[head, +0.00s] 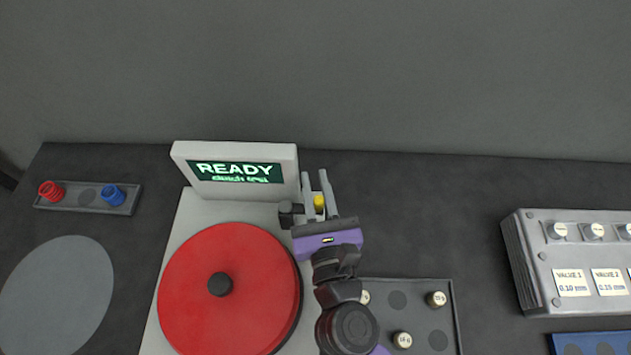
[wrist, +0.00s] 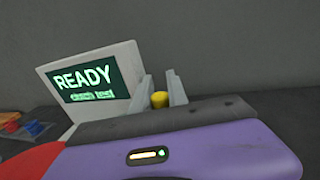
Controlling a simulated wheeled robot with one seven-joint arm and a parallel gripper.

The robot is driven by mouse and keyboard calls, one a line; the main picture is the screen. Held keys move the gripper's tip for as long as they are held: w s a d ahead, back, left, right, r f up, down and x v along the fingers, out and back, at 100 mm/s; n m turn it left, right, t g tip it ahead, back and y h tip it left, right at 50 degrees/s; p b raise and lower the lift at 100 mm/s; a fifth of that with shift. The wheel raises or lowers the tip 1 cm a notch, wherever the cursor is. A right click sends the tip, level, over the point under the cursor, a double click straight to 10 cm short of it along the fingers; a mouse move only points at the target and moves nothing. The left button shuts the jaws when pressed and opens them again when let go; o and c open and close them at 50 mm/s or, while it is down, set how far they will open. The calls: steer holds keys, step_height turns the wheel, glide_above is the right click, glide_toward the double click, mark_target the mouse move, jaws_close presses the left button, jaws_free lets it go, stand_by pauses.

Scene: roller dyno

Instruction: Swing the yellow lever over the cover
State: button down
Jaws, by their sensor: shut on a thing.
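The yellow lever (head: 319,203) shows as a small yellow end between the fingers of my gripper (head: 318,190), right of the display. My gripper is shut on it. In the wrist view the yellow end (wrist: 160,99) sits between the two grey fingers (wrist: 167,92). The rest of the lever is hidden by my gripper. The red round cover (head: 250,260) with a black centre knob (head: 220,284) lies on the pale machine, left of and nearer than my gripper. The display (head: 237,172) behind it reads READY.
A small tray (head: 87,198) with a red and a blue spring is at the far left, above a grey disc (head: 58,295). A dark tray (head: 420,312) of weights lies right of my arm. A grey valve box (head: 570,262) stands at the right.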

mark_target(317, 207)
steer(key=shift+f+h, duration=0.1)
steer(key=shift+h, duration=0.2)
steer(key=shift+s+m+h+b, duration=0.15)
steer(key=shift+m+h+b, duration=0.15)
steer(key=shift+m+b, duration=0.15)
steer(key=shift+s+d+m+h, duration=0.15)
steer(key=shift+s+m+h, duration=0.15)
steer(key=shift+m+h, duration=0.4)
steer(key=shift+s+d+m+h, duration=0.1)
steer(key=shift+s+m+h, duration=0.25)
steer(key=shift+h, duration=0.65)
steer(key=c, duration=1.6)
jaws_free()
steer(key=shift+o, duration=0.2)
steer(key=s+b, duration=0.1)
steer(key=s, duration=0.5)
steer(key=shift+s+a+b, duration=0.2)
steer(key=shift+s+b, duration=0.05)
steer(key=shift+b, duration=0.15)
steer(key=shift+s, duration=0.6)
